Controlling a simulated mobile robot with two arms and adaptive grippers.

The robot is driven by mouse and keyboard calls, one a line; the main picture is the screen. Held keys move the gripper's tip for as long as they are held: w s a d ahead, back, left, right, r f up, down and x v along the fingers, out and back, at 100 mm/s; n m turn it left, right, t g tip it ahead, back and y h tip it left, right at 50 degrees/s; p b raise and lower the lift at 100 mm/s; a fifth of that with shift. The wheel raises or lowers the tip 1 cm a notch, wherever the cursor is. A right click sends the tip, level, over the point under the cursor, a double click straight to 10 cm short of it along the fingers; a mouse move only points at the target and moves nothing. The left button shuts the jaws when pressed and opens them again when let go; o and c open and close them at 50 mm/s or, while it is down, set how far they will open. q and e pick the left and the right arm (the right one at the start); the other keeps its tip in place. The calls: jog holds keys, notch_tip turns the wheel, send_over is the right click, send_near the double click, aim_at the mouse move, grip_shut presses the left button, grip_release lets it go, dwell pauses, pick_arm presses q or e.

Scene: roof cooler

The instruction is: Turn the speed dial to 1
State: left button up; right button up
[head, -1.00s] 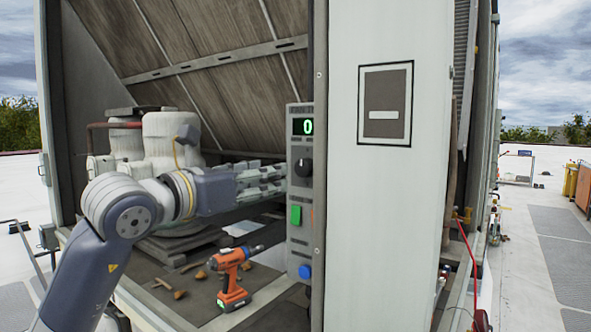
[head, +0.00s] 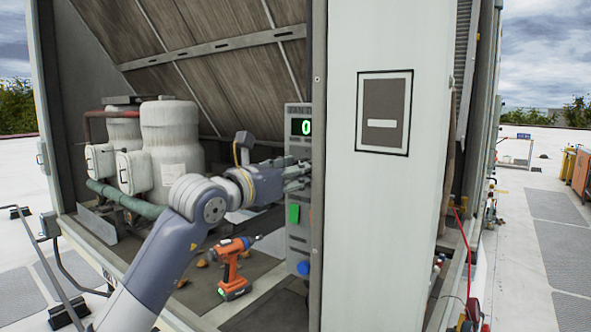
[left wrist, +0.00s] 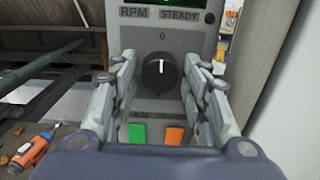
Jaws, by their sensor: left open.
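The speed dial is a round black knob (left wrist: 160,73) with a white pointer line pointing straight up at a 0 mark in the left wrist view. It sits on a grey control panel (head: 296,218), whose display (head: 301,127) reads a green 0. My left gripper (left wrist: 160,85) is open, with one finger on each side of the knob; I cannot tell whether they touch it. In the head view the left gripper (head: 297,172) is at the panel and hides the knob. My right gripper is not in view.
Below the knob are a green button (left wrist: 137,133) and an orange button (left wrist: 174,135); a blue button (head: 303,268) is lower. An orange drill (head: 233,268) stands on the cabinet floor. A white cabinet post (head: 380,220) stands close right of the panel.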

pick_arm(q)
jog(key=c, duration=0.8)
jog(key=shift+m+b, duration=4.45)
jog(key=shift+m, duration=1.35)
